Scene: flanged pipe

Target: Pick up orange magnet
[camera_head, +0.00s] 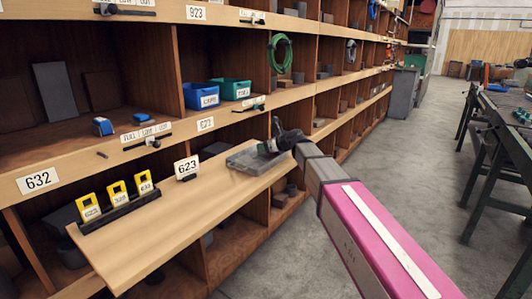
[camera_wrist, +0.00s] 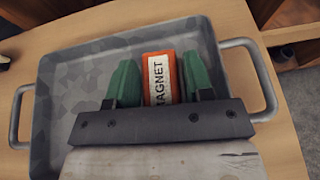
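The orange magnet (camera_wrist: 160,78), a small block with a white label reading MAGNET, lies in a grey metal tray (camera_wrist: 75,75) in the wrist view. My gripper (camera_wrist: 160,80) has its two green fingers on either side of the magnet, with a narrow gap showing on each side. The magnet's near end is hidden behind the dark gripper mount. In the head view my gripper (camera_head: 268,147) is over the tray (camera_head: 245,160), at the far end of a wooden board; the magnet cannot be made out there.
The tray has raised walls and side handles (camera_wrist: 262,80). On the wooden board (camera_head: 180,215) stand a 623 sign (camera_head: 187,167) and a rack of yellow tags (camera_head: 118,205). Shelving with blue (camera_head: 200,96) and green bins (camera_head: 232,89) rises behind. Open floor lies right.

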